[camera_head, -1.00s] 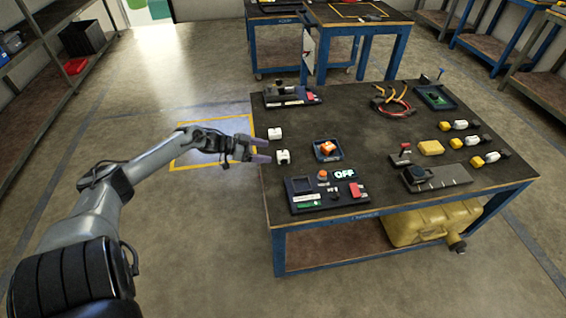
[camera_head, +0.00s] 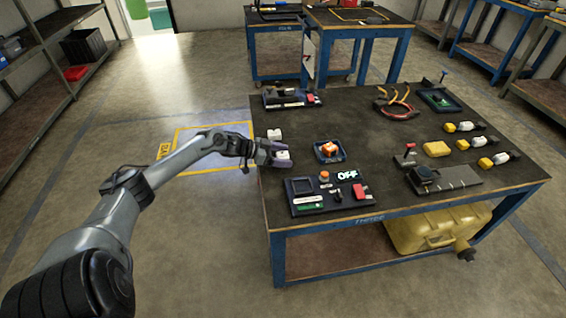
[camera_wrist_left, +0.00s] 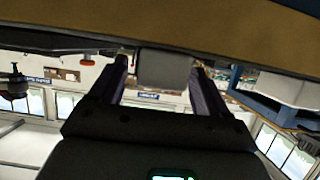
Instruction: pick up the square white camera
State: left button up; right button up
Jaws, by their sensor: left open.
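Two small white cameras sit by the left edge of the dark workbench. The nearer square white camera (camera_head: 283,155) is between the fingers of my left gripper (camera_head: 280,154). In the left wrist view, which is upside down, my left gripper (camera_wrist_left: 163,80) is open, with one finger on each side of the camera's shaded grey-looking block (camera_wrist_left: 164,68). I cannot tell whether the fingers touch it. The other white camera (camera_head: 274,134) sits just behind, on the bench. My right gripper is not in view.
The workbench (camera_head: 370,136) also holds a blue tray with an orange part (camera_head: 328,151), a control panel with an OFF sign (camera_head: 327,191), and several yellow-and-white parts at right. A dark device (camera_head: 291,98) stands at the back left. Floor left of the bench is clear.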

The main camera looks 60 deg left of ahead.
pick_arm(q)
jog(key=c, duration=1.1)
